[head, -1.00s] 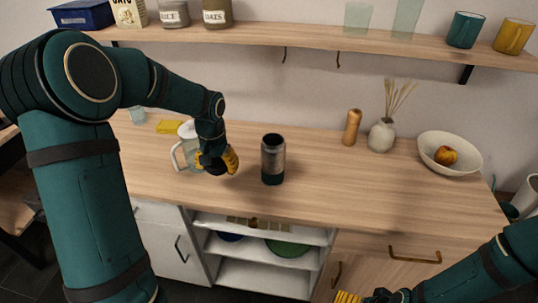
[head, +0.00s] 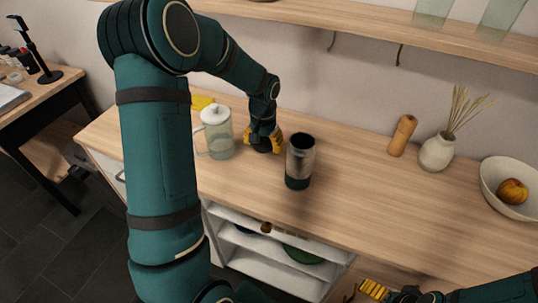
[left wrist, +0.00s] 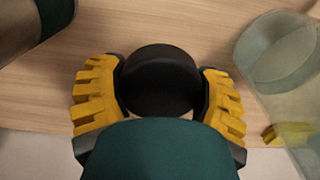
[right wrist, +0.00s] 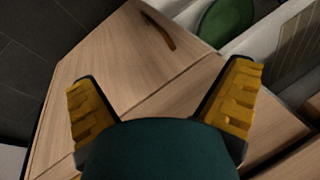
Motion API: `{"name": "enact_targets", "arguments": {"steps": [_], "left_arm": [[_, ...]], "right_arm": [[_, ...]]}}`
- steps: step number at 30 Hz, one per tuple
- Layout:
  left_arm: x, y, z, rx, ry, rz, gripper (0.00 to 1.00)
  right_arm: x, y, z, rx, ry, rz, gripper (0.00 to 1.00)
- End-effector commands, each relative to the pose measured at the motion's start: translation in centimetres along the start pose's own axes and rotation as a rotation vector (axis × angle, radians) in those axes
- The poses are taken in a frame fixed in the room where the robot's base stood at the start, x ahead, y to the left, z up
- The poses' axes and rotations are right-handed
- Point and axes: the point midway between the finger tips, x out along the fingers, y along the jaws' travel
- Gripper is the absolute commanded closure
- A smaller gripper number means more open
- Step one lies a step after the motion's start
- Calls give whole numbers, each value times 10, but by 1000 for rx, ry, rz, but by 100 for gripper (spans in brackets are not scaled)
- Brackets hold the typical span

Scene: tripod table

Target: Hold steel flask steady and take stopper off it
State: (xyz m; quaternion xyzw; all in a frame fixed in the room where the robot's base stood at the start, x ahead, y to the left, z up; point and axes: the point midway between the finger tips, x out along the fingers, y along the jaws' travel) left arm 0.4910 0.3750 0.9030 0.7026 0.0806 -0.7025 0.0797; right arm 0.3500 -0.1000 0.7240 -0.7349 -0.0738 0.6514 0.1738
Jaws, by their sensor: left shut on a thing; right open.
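The steel flask (head: 300,160), with a dark green base, stands upright on the counter. Its top is a dark opening with no stopper on it. Its side shows at the top left of the left wrist view (left wrist: 55,15). My left gripper (head: 264,138) is between the glass jug and the flask, apart from the flask. It is shut on the round black stopper (left wrist: 161,82), low at the counter; I cannot tell if the stopper touches the wood. My right gripper (right wrist: 160,88) is open and empty, below and in front of the counter.
A lidded glass jug (head: 219,138) stands left of my left gripper. A pepper mill (head: 402,136), a vase (head: 437,152) and a fruit bowl (head: 505,195) stand at right. A shelf (head: 350,22) runs above. The counter right of the flask is clear.

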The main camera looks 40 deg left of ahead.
Motion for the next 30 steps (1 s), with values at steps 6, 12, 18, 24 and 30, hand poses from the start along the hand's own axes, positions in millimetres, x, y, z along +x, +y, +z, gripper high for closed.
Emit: {"name": "enact_targets", "arguments": {"steps": [6, 12, 18, 24, 30], "left_arm": [[17, 0, 0, -1, -1, 0, 75], [43, 0, 0, 0, -2, 0, 75], [44, 0, 0, 0, 1, 0, 75], [47, 0, 0, 0, 1, 0, 26], [46, 0, 0, 0, 1, 0, 0]], "right_arm": [[4, 2, 0, 0, 2, 0, 0], [11, 4, -1, -1, 6, 0, 0], [10, 4, -2, -1, 6, 0, 0], [12, 5, -2, -1, 7, 0, 0], [12, 4, -2, -1, 7, 0, 0]]}}
